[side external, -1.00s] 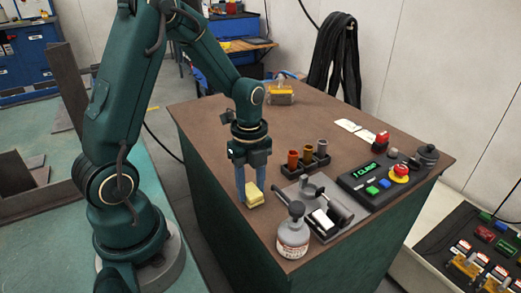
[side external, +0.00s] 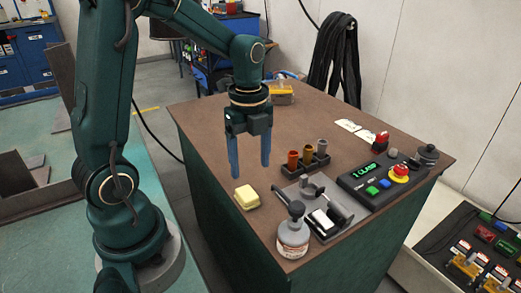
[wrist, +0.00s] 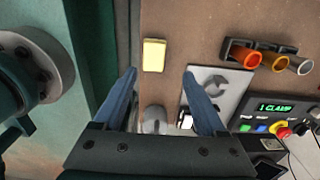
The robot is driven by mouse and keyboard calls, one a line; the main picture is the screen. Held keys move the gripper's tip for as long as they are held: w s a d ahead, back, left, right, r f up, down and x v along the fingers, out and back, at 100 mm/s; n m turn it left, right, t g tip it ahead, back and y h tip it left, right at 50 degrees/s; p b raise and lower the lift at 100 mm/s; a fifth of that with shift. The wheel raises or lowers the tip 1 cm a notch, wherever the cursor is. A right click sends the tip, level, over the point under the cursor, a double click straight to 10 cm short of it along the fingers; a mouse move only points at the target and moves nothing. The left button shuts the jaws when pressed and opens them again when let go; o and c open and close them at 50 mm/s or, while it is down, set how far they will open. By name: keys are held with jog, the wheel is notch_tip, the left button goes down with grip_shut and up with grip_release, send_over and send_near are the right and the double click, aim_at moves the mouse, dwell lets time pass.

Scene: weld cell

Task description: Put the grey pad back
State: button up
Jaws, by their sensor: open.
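A pale yellow block (side external: 246,198) lies on the brown bench top near its left edge; it also shows in the wrist view (wrist: 153,55). I cannot make out a separate grey pad. My gripper (side external: 250,170) is open and empty above the bench, its blue fingers wide apart, pointing down, clear of the block. In the wrist view the block is beyond the fingertips (wrist: 159,74), between them. A grey fixture plate (side external: 312,190) with a round clamp and a black-and-white part lies right of the block.
A grey bottle (side external: 293,238) stands at the bench's front. A black rack with coloured cups (side external: 308,160) and a control box (side external: 370,182) with a lit display and red button stand to the right. A yellow-orange case (side external: 280,93) sits at the back. The bench's middle is clear.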

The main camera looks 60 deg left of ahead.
jog(key=s+d+r+n+t, duration=0.5)
jog(key=s+d+r+n, duration=0.2)
jog(key=n, duration=1.1)
jog(key=shift+s+d+r+t, duration=0.25)
jog(key=shift+s+d, duration=0.2)
jog(key=shift+s, duration=0.4)
